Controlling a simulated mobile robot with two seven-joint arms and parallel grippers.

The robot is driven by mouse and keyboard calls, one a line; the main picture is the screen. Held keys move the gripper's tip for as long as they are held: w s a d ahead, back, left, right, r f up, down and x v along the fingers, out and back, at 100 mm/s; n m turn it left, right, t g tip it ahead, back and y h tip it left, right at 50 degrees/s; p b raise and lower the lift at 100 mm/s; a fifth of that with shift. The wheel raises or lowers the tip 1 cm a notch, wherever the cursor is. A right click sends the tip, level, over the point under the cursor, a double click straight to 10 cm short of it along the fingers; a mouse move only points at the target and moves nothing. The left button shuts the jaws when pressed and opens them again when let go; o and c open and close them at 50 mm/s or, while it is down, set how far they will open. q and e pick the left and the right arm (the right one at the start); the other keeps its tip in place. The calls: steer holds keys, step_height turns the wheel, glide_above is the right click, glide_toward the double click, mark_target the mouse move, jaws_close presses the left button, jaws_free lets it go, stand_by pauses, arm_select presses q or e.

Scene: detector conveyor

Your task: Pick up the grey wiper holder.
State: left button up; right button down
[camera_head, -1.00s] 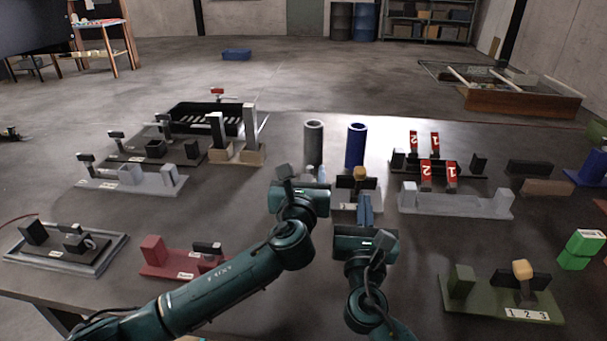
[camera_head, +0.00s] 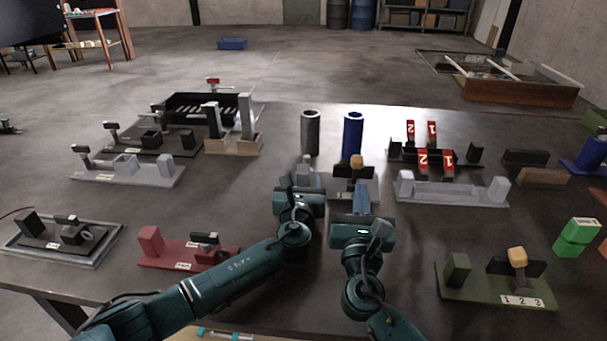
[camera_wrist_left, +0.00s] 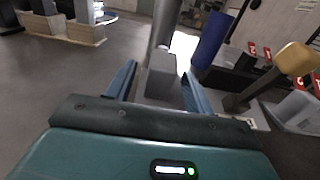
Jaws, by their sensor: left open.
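A small grey block (camera_head: 305,172), which I take to be the grey wiper holder, stands upright at the middle of the table. In the left wrist view this block (camera_wrist_left: 161,75) shows between the two blue fingers, with its lower part near the palm side hidden. My left gripper (camera_head: 305,184) is open and points at it; I cannot tell whether a finger touches it. My right gripper (camera_head: 362,200) is to the right, its blue fingers close together with nothing seen between them, in front of a light base with a black block and yellow-knobbed lever (camera_head: 356,162).
Behind the block stand a grey cylinder (camera_head: 310,133) and a blue cylinder (camera_head: 352,135). A light grey fixture (camera_head: 450,191) is to the right, and a green fixture (camera_head: 490,290) is nearer. A red fixture (camera_head: 185,255) lies left, near my left arm. Bare table lies between them.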

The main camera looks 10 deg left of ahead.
arm_select(q)
steer(key=shift+w, duration=1.1)
steer(key=shift+c, duration=0.5)
jaws_close()
arm_select(e)
steer(key=shift+r, duration=0.65)
steer(key=v, duration=1.2)
